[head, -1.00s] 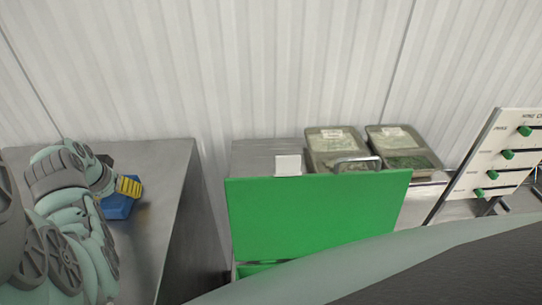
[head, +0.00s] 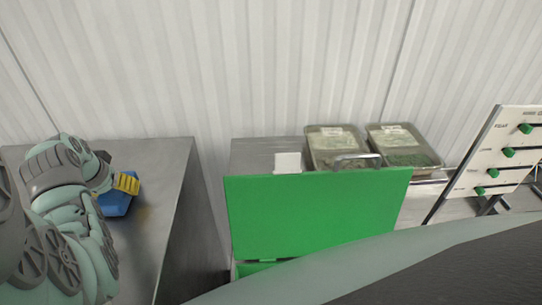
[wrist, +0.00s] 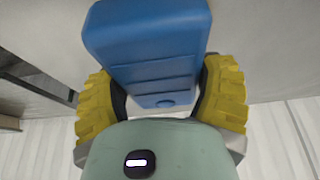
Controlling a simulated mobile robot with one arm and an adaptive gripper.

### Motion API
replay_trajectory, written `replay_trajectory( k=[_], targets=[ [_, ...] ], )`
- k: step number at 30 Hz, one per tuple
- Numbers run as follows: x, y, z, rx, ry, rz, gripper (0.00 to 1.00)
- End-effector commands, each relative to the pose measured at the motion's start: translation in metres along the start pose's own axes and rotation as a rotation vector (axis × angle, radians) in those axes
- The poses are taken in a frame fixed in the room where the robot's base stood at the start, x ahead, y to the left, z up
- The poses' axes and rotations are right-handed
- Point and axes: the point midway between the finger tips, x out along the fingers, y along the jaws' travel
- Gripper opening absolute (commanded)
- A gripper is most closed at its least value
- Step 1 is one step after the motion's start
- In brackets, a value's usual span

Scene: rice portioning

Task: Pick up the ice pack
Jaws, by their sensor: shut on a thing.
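The blue ice pack (wrist: 145,35) fills the upper middle of the wrist view, between the two yellow ribbed fingers of my gripper (wrist: 162,85). The fingers are shut on its sides. In the head view the ice pack (head: 116,206) shows as a blue shape at the left, over the steel table. My gripper (head: 128,183) is above and against it, with one yellow finger in sight. My arm hides part of the pack there, and I cannot tell whether its underside touches the table.
The steel table (head: 160,165) has bare room to the right of the pack. A green box with its lid (head: 310,215) raised stands in the middle. Two clear containers (head: 335,140) (head: 400,140) sit behind it. A white board with green knobs (head: 497,155) stands at the right.

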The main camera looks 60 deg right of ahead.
Motion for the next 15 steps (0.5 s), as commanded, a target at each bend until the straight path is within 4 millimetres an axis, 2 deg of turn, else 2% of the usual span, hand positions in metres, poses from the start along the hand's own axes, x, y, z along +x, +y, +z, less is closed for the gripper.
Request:
replay_trajectory(
  k=[8, 15],
  targets=[
    [-0.020, -0.003, -0.009, -0.001, 0.014, -0.010, 0.29],
    [-0.042, 0.018, 0.012, -0.003, 0.002, -0.004, 0.29]
  ],
)
